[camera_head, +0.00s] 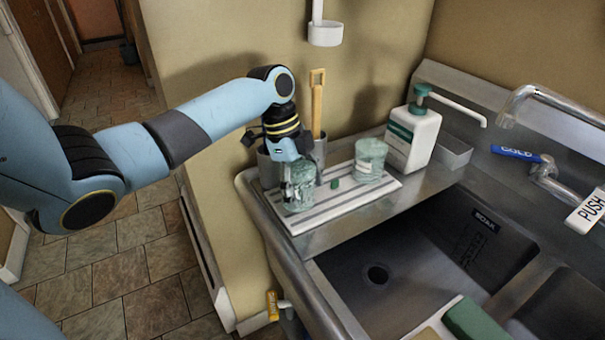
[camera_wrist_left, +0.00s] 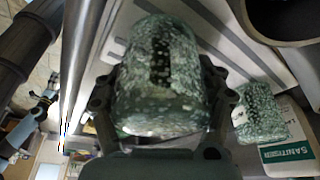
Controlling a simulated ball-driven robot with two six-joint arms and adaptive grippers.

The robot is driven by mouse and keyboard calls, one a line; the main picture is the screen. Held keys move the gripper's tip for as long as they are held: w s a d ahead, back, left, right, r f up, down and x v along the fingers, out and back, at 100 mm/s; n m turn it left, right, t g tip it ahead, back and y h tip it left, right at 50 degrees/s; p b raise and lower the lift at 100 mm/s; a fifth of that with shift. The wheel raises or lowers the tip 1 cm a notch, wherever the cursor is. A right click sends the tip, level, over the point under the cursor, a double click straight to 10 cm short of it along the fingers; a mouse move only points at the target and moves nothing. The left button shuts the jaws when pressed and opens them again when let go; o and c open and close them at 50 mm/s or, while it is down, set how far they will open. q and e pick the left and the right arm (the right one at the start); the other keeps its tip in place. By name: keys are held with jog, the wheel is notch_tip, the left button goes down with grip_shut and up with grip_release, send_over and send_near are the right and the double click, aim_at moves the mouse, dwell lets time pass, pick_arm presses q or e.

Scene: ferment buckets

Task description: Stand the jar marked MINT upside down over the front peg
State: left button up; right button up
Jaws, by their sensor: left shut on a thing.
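My left gripper (camera_head: 297,183) is shut on a green speckled glass jar (camera_head: 302,196) at the left end of a striped white board. In the left wrist view the jar (camera_wrist_left: 162,80) fills the space between the fingers, with a dark mark on its side that I cannot read as MINT. Its bottom looks close to the board, but I cannot tell whether it touches. A short green peg (camera_head: 334,183) stands bare on the board, right of the held jar. A second similar jar (camera_head: 371,160) stands at the board's right end; it also shows in the left wrist view (camera_wrist_left: 262,115).
The striped board (camera_head: 325,212) lies on the steel counter beside a sink (camera_head: 400,265). A white soap bottle (camera_head: 412,135) stands behind the second jar. A faucet (camera_head: 545,100) is at the right.

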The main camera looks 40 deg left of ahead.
aim_at(294, 167)
pick_arm(q)
jog(key=shift+f, duration=0.45)
jog(key=o, duration=1.2)
jog(key=shift+o, duration=1.3)
jog(key=shift+r, duration=0.1)
jog(key=shift+p+v, duration=0.8)
jog(key=shift+v, duration=0.1)
jog(key=shift+r, duration=0.15)
jog(key=shift+p+v, duration=0.9)
jog(key=shift+p, duration=0.05)
jog(key=shift+s, duration=0.1)
